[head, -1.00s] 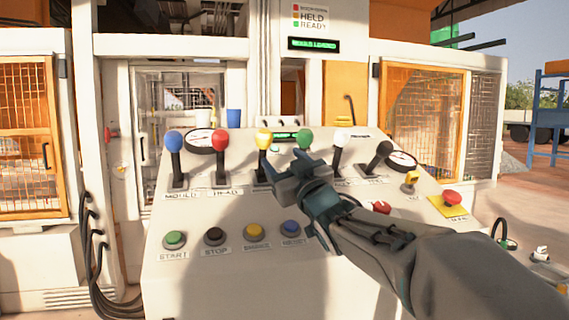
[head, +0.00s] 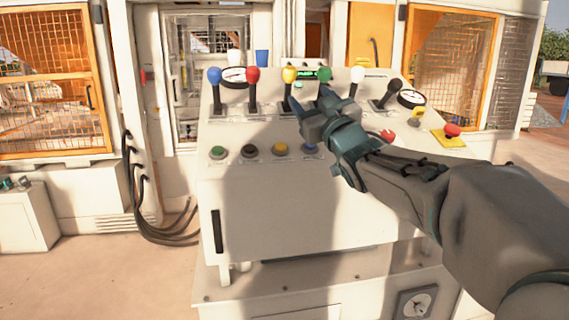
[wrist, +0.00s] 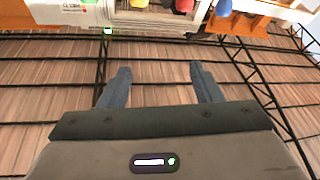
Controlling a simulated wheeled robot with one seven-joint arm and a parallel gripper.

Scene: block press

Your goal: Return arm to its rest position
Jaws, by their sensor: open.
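My gripper (head: 312,106) is open in front of the control panel (head: 250,190), its arm reaching in from the lower right. It overlaps the lower part of the green-knobbed lever (head: 325,75) in the head view; whether it touches is unclear. In the wrist view my gripper (wrist: 160,82) shows two spread fingers with nothing between them. The yellow (head: 289,75) and white (head: 357,75) levers stand on either side of the green one.
Blue (head: 214,76), red (head: 252,75) and black (head: 394,86) levers also stand on the panel. Push buttons (head: 249,150) line its front, partly hidden by my arm. A red emergency button (head: 452,130) sits at right. Cables (head: 150,220) hang at left.

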